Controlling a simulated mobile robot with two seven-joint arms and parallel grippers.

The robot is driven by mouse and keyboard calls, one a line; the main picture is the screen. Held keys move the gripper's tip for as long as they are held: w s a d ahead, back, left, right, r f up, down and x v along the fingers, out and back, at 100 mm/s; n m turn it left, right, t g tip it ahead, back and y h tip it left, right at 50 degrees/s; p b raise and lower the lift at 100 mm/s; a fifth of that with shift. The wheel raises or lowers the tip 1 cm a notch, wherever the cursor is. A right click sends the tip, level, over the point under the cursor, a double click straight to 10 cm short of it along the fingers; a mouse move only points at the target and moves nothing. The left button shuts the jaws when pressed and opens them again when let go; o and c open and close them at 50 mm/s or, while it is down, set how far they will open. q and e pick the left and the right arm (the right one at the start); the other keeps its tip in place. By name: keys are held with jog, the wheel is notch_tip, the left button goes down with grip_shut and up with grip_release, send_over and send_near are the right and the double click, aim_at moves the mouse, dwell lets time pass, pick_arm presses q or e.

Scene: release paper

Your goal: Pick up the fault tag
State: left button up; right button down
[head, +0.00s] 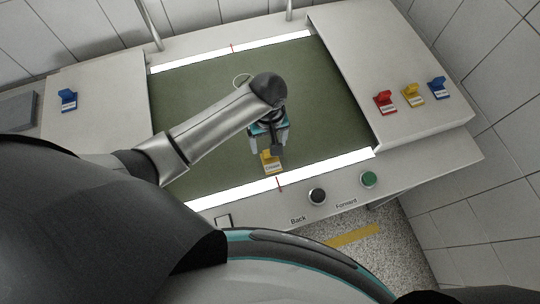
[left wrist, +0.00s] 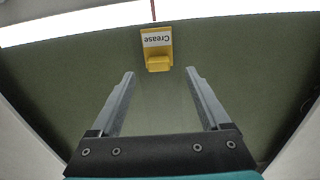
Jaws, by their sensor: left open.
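A yellow fault tag (head: 271,167) with a white label lies on the green surface (head: 200,105), close to the near white strip. In the left wrist view its label reads "Crease" upside down, and the tag (left wrist: 157,48) has a raised yellow block on its side nearest the gripper. My left gripper (head: 270,150) is at the tag in the head view and partly covers it. In the left wrist view the left gripper (left wrist: 160,74) is open and empty, with the tag just ahead of and between the fingertips, not gripped. My right gripper does not show.
Red (head: 385,102), yellow (head: 412,96) and blue (head: 438,88) tags stand on the right-hand panel (head: 420,125). Another blue tag (head: 68,100) is on the left panel. A black button (head: 317,196) and a green button (head: 368,179) sit on the front edge. The green surface around the tag is clear.

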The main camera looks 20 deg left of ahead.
aim_at(271, 160)
pick_arm(q)
jog(key=shift+w+f+b, duration=0.15)
jog(key=shift+f+b, duration=0.25)
jog(key=shift+f, duration=2.4)
grip_shut()
